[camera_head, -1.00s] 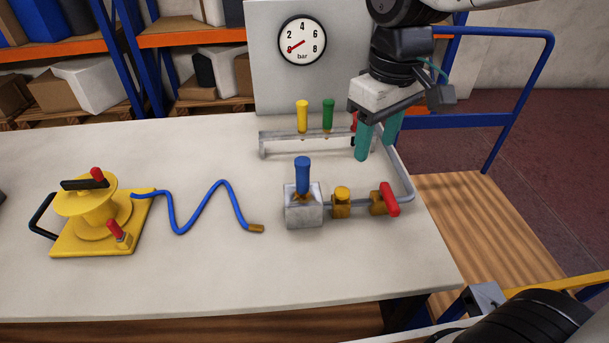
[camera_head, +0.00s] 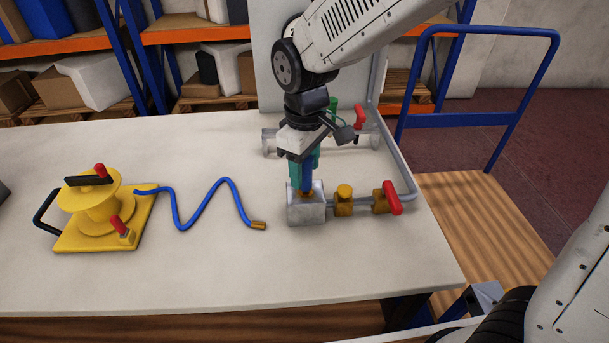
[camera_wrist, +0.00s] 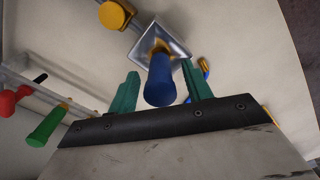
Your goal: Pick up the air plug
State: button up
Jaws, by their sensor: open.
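The plug with the blue handle (camera_head: 307,180), which I take to be the air plug, stands upright in a square metal block (camera_head: 306,212) on the table. In the wrist view its blue handle (camera_wrist: 160,82) rises from a brass collar in the block (camera_wrist: 178,45). My gripper (camera_head: 305,166) is over the block with its teal fingers pointing down. The fingers are open, one on each side of the blue handle in the wrist view (camera_wrist: 160,68). I cannot tell whether either finger touches it.
A pipe with a brass fitting (camera_head: 344,201) and a red-handled valve (camera_head: 392,197) runs right from the block. A rack behind holds a green plug (camera_head: 333,104). A blue hose (camera_head: 205,210) from a yellow reel (camera_head: 88,205) lies left. The front table is clear.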

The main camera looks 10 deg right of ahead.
jog(key=shift+f, duration=0.45)
jog(key=shift+c, duration=0.3)
jog(key=c, duration=1)
jog(key=shift+r, duration=0.1)
